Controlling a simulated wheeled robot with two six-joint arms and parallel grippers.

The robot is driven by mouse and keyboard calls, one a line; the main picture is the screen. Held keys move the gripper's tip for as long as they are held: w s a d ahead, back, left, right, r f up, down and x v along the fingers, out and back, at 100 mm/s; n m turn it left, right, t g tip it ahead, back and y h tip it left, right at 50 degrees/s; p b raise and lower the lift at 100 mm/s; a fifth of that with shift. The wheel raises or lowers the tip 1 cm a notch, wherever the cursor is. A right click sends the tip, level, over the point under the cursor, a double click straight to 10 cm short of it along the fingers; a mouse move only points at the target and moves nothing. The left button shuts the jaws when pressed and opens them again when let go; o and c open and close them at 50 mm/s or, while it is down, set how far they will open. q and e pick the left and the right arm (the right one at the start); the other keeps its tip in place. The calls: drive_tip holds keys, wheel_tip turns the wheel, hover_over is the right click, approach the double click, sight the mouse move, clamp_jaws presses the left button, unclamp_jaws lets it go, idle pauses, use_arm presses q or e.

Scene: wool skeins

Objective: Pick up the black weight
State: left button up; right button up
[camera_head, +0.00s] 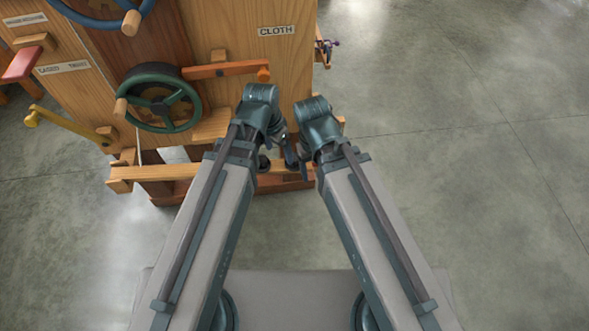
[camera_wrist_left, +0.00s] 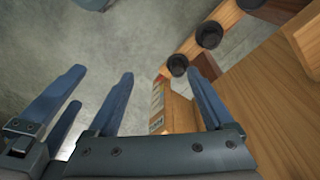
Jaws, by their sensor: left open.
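Several round black weights sit along a wooden rail at the front of the wooden stand. In the left wrist view one black weight (camera_wrist_left: 209,34) lies beyond my right-hand finger, a second (camera_wrist_left: 178,64) is nearer the gap, and a third is cut off at the top edge. In the head view a black weight (camera_head: 264,163) shows beside my left wrist, partly hidden. My left gripper (camera_wrist_left: 162,73) is open and empty, with its fingers short of the weights; in the head view it (camera_head: 288,150) is mostly hidden. My right gripper (camera_wrist_left: 79,87) appears open and empty, close beside the left.
The wooden stand (camera_head: 225,38) carries a green handwheel (camera_head: 160,100), a blue wheel, an orange lever (camera_head: 225,70) and a yellow lever (camera_head: 65,127). A wooden rail (camera_head: 150,172) juts at its front. The concrete floor to the right is clear.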

use_arm(q)
drive_tip(key=w+f+m+t+h+b, duration=0.2)
drive_tip(key=w+f+m+b, duration=0.2)
drive_tip(key=w+f+b, duration=0.25)
drive_tip(key=b, duration=0.8)
approach(294, 158)
drive_tip(key=x, duration=0.5)
drive_tip(key=shift+a, duration=0.15)
use_arm(e)
wheel_tip(294, 158, down, 17)
drive_tip(key=shift+r, duration=0.1)
use_arm(q)
drive_tip(key=b+x, duration=0.4)
drive_tip(key=x, duration=0.1)
drive_tip(key=shift+f+b, duration=0.2)
drive_tip(key=shift+b, duration=0.2)
use_arm(e)
wheel_tip(294, 158, down, 5)
drive_tip(key=shift+d+r, duration=0.1)
use_arm(q)
drive_tip(key=shift+r, duration=0.1)
clamp_jaws()
